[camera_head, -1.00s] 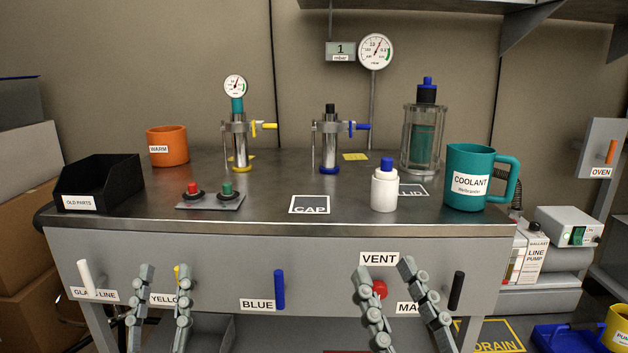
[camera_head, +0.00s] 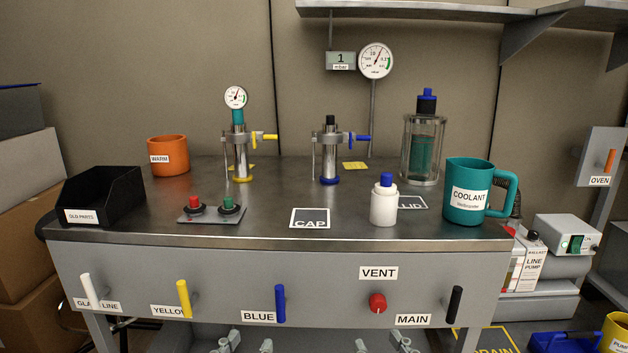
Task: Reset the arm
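My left gripper (camera_head: 247,344) shows at the bottom edge, below the bench front and under the BLUE label. Only its grey fingertips are in view, spread apart with nothing between them. My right gripper (camera_head: 382,344) shows at the bottom edge below the red VENT knob (camera_head: 377,303). Its fingertips are also apart and empty. The rest of both arms is out of frame. Neither gripper touches anything that I can see.
The bench front carries white (camera_head: 88,291), yellow (camera_head: 184,298), blue (camera_head: 280,303) and black (camera_head: 455,304) handles. On the bench (camera_head: 270,215) stand a black bin (camera_head: 103,196), an orange cup (camera_head: 168,157), a white bottle (camera_head: 384,205) and a teal COOLANT jug (camera_head: 465,191).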

